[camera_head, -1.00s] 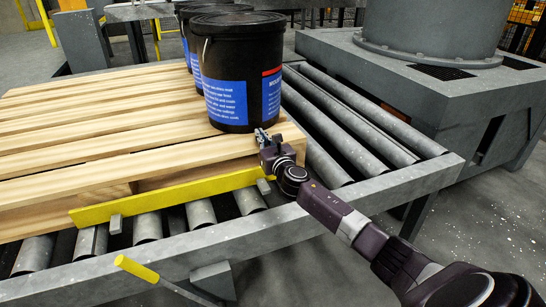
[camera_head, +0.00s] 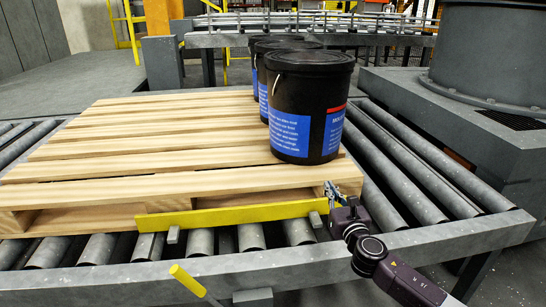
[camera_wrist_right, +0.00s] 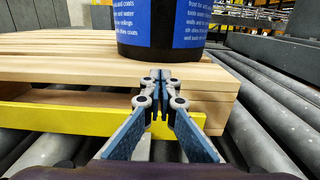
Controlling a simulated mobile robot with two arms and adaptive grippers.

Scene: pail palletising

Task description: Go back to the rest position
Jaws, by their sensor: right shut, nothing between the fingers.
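My right gripper (camera_head: 330,190) is shut and empty at the front right corner of the wooden pallet (camera_head: 150,150). In the right wrist view the closed fingertips (camera_wrist_right: 160,76) point at the pallet's edge, below a black pail with a blue label (camera_wrist_right: 160,25). That front pail (camera_head: 306,105) stands upright on the pallet's right side, apart from the gripper. More black pails (camera_head: 285,45) stand in a row behind it, partly hidden. My left gripper is not in view.
The pallet lies on a grey roller conveyor (camera_head: 410,165) with a front rail. A yellow bar (camera_head: 230,214) runs along the pallet's front, and a yellow-tipped lever (camera_head: 187,280) sticks out below. A large grey machine (camera_head: 490,50) stands at the right. The pallet's left side is clear.

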